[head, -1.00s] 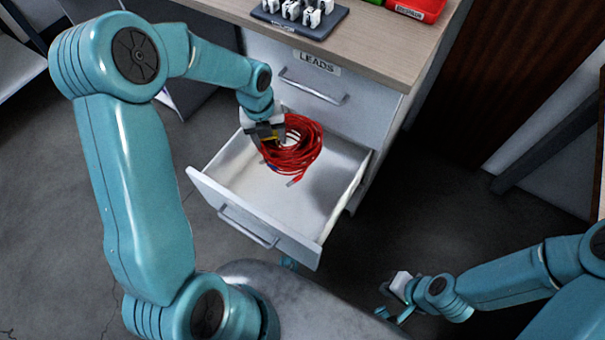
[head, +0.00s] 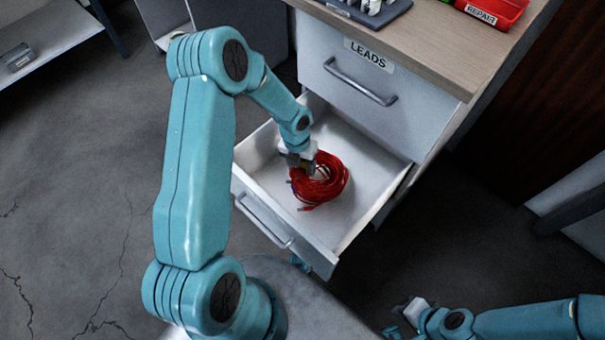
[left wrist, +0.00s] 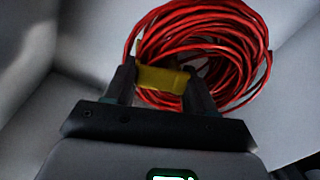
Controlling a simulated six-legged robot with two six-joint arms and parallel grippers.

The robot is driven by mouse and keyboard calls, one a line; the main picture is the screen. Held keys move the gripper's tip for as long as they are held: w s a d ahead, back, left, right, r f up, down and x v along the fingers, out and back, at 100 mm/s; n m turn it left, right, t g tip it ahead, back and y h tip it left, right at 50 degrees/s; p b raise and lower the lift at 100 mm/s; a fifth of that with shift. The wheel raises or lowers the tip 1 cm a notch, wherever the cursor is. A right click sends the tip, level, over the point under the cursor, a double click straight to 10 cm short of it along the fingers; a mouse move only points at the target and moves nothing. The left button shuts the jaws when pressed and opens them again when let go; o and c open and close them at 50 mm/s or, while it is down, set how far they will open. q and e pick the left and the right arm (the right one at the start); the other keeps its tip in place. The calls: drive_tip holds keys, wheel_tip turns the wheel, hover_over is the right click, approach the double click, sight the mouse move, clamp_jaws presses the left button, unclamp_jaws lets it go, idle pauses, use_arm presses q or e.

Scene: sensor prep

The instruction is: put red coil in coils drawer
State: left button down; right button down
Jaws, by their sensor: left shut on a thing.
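The red coil (head: 327,184) is a bundle of looped red cable inside the open drawer (head: 350,139); whether it touches the drawer floor I cannot tell for sure. My left gripper (head: 300,164) reaches into the drawer and is shut on the coil at its left side. In the left wrist view the fingers (left wrist: 160,82) close on a yellow band around the red loops (left wrist: 215,45). The open drawer's own label is not visible. My right gripper (head: 404,312) is low at the bottom right, away from the drawer; its jaws are too small to read.
A closed drawer labelled LEADS (head: 355,80) is above the open one. On the wooden top (head: 430,50) are a dark rack (head: 385,16) and a red bin labelled REPAIR (head: 492,12). The drawer floor right of the coil is clear. A shelf (head: 60,45) stands at far left.

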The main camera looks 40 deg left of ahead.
use_arm(q)
wheel_tip(320, 180, down, 5)
drive_tip(key=shift+w+r+b, duration=0.1)
drive_tip(key=shift+r+b, duration=0.1)
drive_tip(key=shift+b, duration=0.55)
drive_tip(key=shift+r, duration=0.1)
drive_tip(key=shift+c, duration=1.9)
unclamp_jaws()
drive_tip(key=r+p, duration=0.1)
drive_tip(key=r, duration=0.3)
drive_tip(key=r+p, duration=0.2)
drive_tip(key=r, duration=0.2)
drive_tip(key=a+r+p, duration=0.1)
drive_tip(key=r, duration=0.3)
drive_tip(key=shift+s+a, duration=0.1)
drive_tip(key=shift+s, duration=0.15)
